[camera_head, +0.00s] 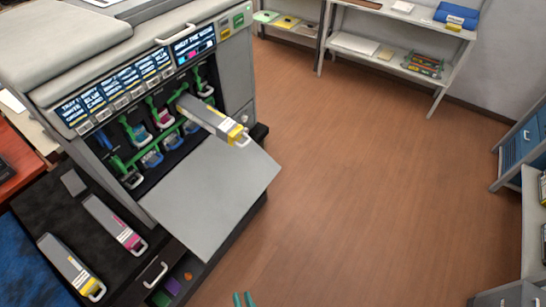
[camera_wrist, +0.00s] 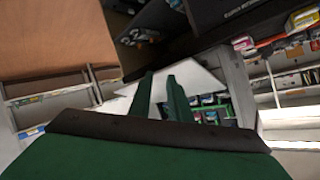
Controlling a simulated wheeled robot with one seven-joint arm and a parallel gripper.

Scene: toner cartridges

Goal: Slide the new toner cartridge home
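A long grey cartridge with a yellow end and a white handle (camera_head: 213,120) sticks partway out of an upper right slot of the printer (camera_head: 110,60). It points out over the lowered grey front door (camera_head: 210,195). Other cartridges with coloured ends sit deeper in the slots around it, beside green levers. My gripper (camera_head: 243,298) shows only as two green fingertips at the bottom edge of the head view, well away from the cartridge. In the wrist view its green fingers (camera_wrist: 160,90) stand apart with nothing between them. The slots (camera_wrist: 212,113) show just beyond the right finger there.
A magenta-ended cartridge (camera_head: 115,225) and another yellow-ended cartridge (camera_head: 70,266) lie on a dark surface at left. An open drawer (camera_head: 178,285) sits below the door. Shelves (camera_head: 400,50) stand at the back and right. The brown floor (camera_head: 370,190) between is clear.

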